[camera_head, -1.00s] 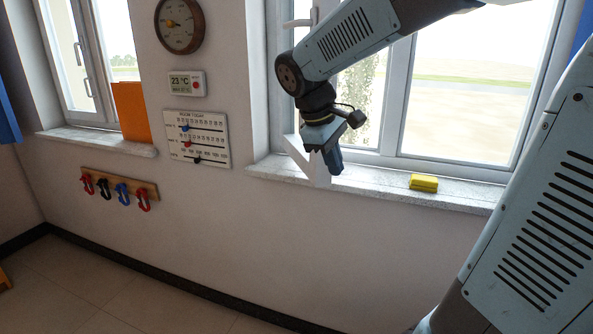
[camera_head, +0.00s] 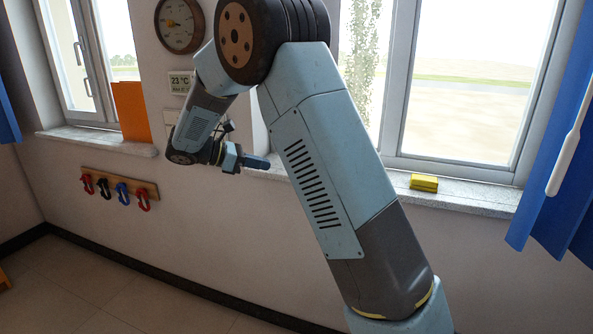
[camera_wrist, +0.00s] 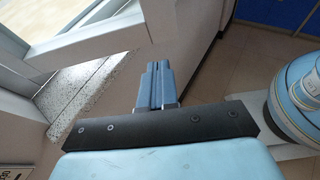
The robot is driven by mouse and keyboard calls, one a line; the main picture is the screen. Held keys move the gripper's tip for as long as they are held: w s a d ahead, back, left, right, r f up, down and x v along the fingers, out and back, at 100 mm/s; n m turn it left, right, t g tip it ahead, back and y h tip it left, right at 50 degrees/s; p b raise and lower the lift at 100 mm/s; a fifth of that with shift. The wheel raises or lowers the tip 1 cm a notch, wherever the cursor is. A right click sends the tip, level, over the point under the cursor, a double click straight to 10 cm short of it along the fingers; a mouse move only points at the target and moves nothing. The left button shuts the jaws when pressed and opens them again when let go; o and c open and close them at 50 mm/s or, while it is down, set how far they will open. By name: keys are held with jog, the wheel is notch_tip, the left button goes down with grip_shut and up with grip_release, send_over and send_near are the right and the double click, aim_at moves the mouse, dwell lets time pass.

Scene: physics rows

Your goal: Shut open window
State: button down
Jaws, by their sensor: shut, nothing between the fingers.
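The right-hand window (camera_head: 397,85) shows in the head view, its left part hidden behind my arm. In the wrist view a white window sash (camera_wrist: 95,38) stands out from the wall over the sill, angled into the room. Its free edge ends just above my fingers in the picture; I cannot tell if they touch. My gripper (camera_head: 258,162) is shut and empty, pointing right in front of the wall left of this window. It also shows in the wrist view (camera_wrist: 156,84). The left-hand window (camera_head: 85,60) has handles; I cannot tell whether it is open.
A yellow block (camera_head: 424,182) lies on the right stone sill (camera_head: 470,198). A blue curtain (camera_head: 560,190) hangs at the right. A hook rail (camera_head: 120,186), a round dial (camera_head: 180,25) and a thermometer display (camera_head: 180,82) are on the wall.

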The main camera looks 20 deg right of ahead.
jog(key=w+x, duration=0.1)
jog(key=x, duration=1.1)
jog(key=shift+w+d+n+t+h, duration=0.25)
jog(key=shift+d+n+t+h, duration=0.05)
jog(key=shift+d+n+h, duration=0.1)
jog(key=shift+r, duration=0.15)
